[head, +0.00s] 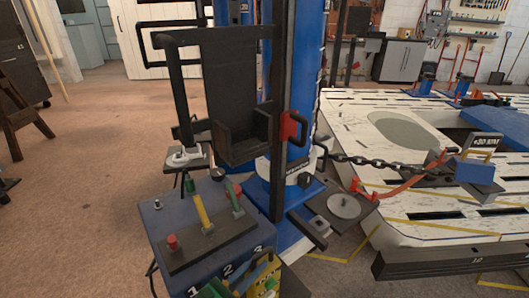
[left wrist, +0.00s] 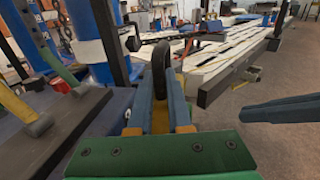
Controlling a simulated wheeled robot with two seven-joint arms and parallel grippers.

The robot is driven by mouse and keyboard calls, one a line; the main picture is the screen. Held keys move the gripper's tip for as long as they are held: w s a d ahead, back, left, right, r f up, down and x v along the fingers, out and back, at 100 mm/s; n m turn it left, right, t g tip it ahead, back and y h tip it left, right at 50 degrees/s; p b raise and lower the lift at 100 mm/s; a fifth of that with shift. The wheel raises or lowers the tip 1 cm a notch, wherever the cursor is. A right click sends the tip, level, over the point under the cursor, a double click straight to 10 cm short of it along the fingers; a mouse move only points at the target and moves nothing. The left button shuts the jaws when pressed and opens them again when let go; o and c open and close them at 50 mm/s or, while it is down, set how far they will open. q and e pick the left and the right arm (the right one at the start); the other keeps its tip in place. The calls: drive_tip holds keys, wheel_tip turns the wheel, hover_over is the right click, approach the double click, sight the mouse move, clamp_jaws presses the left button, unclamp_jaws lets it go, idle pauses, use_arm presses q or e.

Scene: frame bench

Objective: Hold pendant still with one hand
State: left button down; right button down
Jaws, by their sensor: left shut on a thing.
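The pendant is a yellow box (head: 263,273) with a dark loop handle at the bottom edge of the head view, partly cut off. My left gripper (head: 232,287), with a green body, is at its left side there. In the left wrist view the blue fingers of my left gripper (left wrist: 160,112) are closed on the pendant, with yellow between them and the black loop handle (left wrist: 160,65) rising beyond. Two blue-grey bars at the right edge look like the fingers of my right gripper (left wrist: 283,110); nothing shows between them, and their opening is unclear.
A blue control box (head: 165,225) with a red button and yellow and green levers stands just left of the pendant. A blue lift post (head: 300,90) rises behind it. A black chain (head: 375,162) runs right to a white slotted platform (head: 390,120). Open floor lies left.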

use_arm(q)
drive_tip(key=c, duration=0.8)
unclamp_jaws()
drive_tip(key=shift+o, duration=0.2)
